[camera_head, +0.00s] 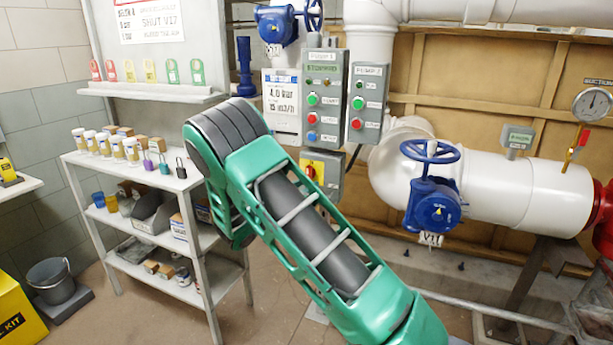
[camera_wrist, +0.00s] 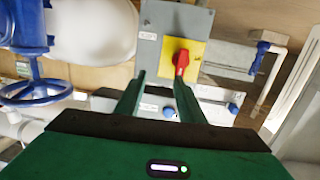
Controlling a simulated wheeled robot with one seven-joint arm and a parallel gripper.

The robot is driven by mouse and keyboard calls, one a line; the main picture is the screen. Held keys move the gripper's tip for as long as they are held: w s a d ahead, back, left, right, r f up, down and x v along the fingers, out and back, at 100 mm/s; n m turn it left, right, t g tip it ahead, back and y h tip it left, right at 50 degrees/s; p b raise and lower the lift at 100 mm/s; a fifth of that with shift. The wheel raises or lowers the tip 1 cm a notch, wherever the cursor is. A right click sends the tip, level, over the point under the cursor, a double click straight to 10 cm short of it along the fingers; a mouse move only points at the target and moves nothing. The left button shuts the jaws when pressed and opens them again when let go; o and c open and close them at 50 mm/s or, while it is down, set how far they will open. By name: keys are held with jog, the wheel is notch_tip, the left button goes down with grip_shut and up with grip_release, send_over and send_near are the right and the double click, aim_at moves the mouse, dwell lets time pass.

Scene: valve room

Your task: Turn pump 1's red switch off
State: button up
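The red rotary switch handle (camera_head: 311,171) sits on a yellow plate (camera_head: 318,158) on a grey box below the panel labelled "PUMP 1" (camera_head: 323,56). In the wrist view the red handle (camera_wrist: 181,63) stands out from the yellow plate (camera_wrist: 194,49), its long side running roughly up and down the picture. My gripper (camera_wrist: 160,78) is open and empty, with its two fingers well apart. The right fingertip appears just below the handle; the left one is left of the plate. I see no contact, and the gap in depth is unclear. The head view does not clearly show my gripper.
A second panel (camera_head: 367,103) with green and red buttons stands right of the pump 1 panel. A blue valve wheel (camera_head: 430,151) on a white pipe (camera_head: 508,190) is further right; the wheel also shows in the wrist view (camera_wrist: 36,92). A shelf unit (camera_head: 137,176) stands left.

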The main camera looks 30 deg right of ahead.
aim_at(307, 172)
jog(key=shift+n+t, duration=0.4)
jog(key=shift+t, duration=0.5)
jog(key=w+d, duration=0.1)
jog(key=w, duration=0.2)
jog(key=w+d, duration=0.2)
jog(key=w, duration=0.1)
jog(key=w+d, duration=0.2)
jog(key=w, duration=0.1)
jog(key=shift+d+f, duration=0.2)
